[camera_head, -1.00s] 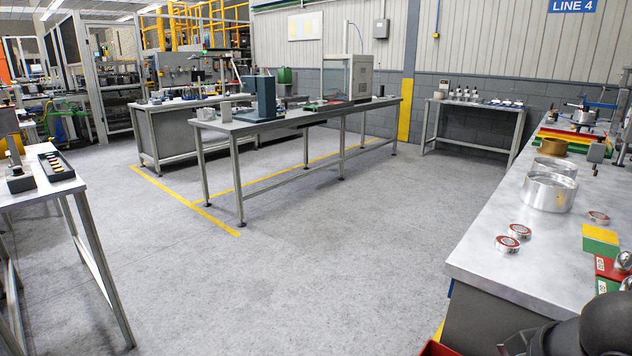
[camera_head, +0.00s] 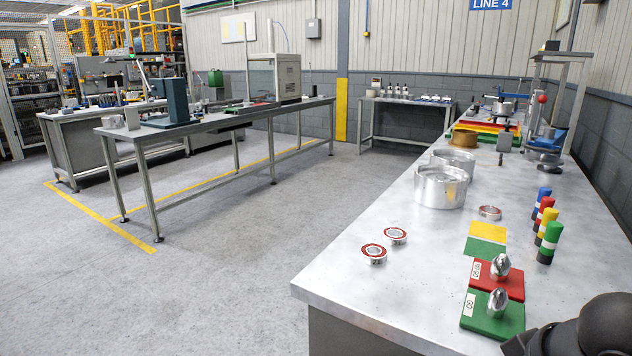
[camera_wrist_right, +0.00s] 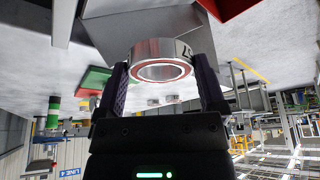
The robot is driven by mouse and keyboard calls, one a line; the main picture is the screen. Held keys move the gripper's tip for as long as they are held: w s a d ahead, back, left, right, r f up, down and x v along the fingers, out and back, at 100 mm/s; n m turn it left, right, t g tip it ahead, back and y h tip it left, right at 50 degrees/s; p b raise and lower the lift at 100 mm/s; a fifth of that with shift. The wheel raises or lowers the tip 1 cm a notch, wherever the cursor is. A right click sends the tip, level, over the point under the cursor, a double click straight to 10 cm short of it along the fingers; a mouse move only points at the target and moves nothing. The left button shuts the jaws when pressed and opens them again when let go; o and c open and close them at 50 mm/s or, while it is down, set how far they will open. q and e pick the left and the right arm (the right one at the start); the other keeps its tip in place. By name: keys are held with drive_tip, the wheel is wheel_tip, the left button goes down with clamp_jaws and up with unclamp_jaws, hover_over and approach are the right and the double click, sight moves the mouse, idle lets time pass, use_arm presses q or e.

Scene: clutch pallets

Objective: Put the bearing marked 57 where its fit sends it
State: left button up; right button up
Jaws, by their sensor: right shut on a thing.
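In the right wrist view my right gripper (camera_wrist_right: 160,66) is shut on a bearing (camera_wrist_right: 160,58), a shiny steel ring with a red inner band. Dark characters on its side look like an inverted 57, partly cut off by a finger. The bearing is held above the bench. In the head view neither the held bearing nor a gripper shows. Three other red-ringed bearings lie flat on the bench (camera_head: 340,285): a front one (camera_head: 374,253), one behind it (camera_head: 395,235), and one farther right (camera_head: 490,212). My left gripper is out of view.
A green plate (camera_head: 482,322) and a red plate (camera_head: 515,285) carry rounded metal plugs. A yellow-green plate (camera_head: 487,231) lies behind them. Coloured cylinders (camera_head: 546,243) stand right. Large metal rings (camera_head: 441,190) and red, yellow and green pallets (camera_head: 487,131) are farther back.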

wheel_tip(320, 180, down, 6)
drive_tip(key=b, duration=0.3)
drive_tip(key=shift+a+b, duration=0.1)
drive_tip(key=shift+b, duration=0.3)
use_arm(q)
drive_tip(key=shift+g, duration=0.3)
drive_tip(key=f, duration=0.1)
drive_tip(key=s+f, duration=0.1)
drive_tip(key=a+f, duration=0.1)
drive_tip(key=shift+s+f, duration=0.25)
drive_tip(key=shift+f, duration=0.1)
use_arm(e)
drive_tip(key=o, duration=1.3)
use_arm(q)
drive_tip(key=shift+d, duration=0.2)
use_arm(e)
drive_tip(key=shift+s, duration=0.1)
drive_tip(key=shift+r, duration=0.3)
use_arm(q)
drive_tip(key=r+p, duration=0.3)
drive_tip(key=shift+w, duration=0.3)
use_arm(e)
drive_tip(key=v, duration=0.9)
drive_tip(key=shift+s+r, duration=0.15)
drive_tip(key=shift+s, duration=0.05)
